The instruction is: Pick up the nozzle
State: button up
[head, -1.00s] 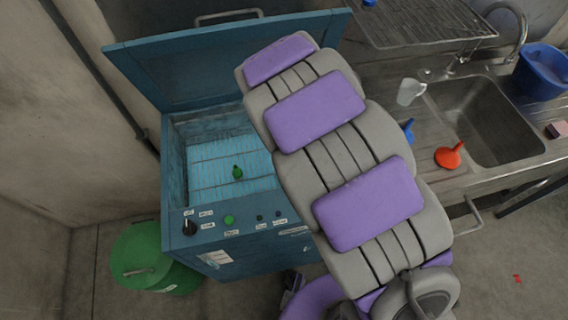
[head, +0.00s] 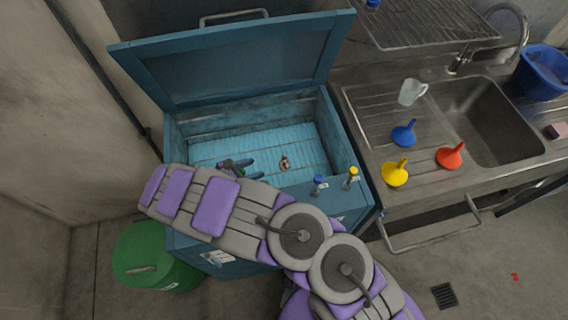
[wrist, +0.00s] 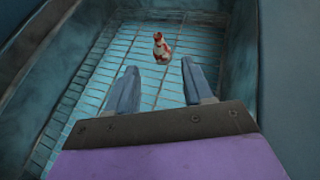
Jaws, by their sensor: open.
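A small red-and-white piece (head: 285,163), possibly the nozzle, is on the light-blue tiled floor of the open teal chest (head: 348,150). It also shows in the wrist view (wrist: 161,47), ahead of my fingertips and apart from them. My gripper (head: 252,169) reaches into the chest from the front left, left of this piece. In the wrist view my gripper (wrist: 160,72) has its two blue-grey fingers apart with nothing between them.
The chest's lid (head: 240,62) stands open at the back. Blue-topped (head: 318,183) and yellow-topped (head: 352,177) pieces stand on its front panel. A sink counter on the right holds blue (head: 404,134), yellow (head: 394,174) and red funnels (head: 450,157). A green bin (head: 150,260) is at front left.

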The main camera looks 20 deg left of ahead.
aim_at(283, 158)
jog(key=b+x, duration=0.1)
jog(key=x, duration=1)
jog(key=shift+s+b, duration=0.1)
jog(key=shift+b, duration=0.3)
jog(key=x, duration=0.2)
jog(key=b+x, duration=0.1)
jog(key=x, duration=0.2)
jog(key=shift+a+f, duration=0.15)
jog(key=shift+a, duration=0.25)
jog(key=shift+w+d+f, duration=0.1)
jog(key=shift+w+d, duration=0.35)
jog(key=shift+w, duration=0.1)
jog(key=shift+c, duration=0.5)
jog(key=shift+a, duration=0.1)
grip_shut()
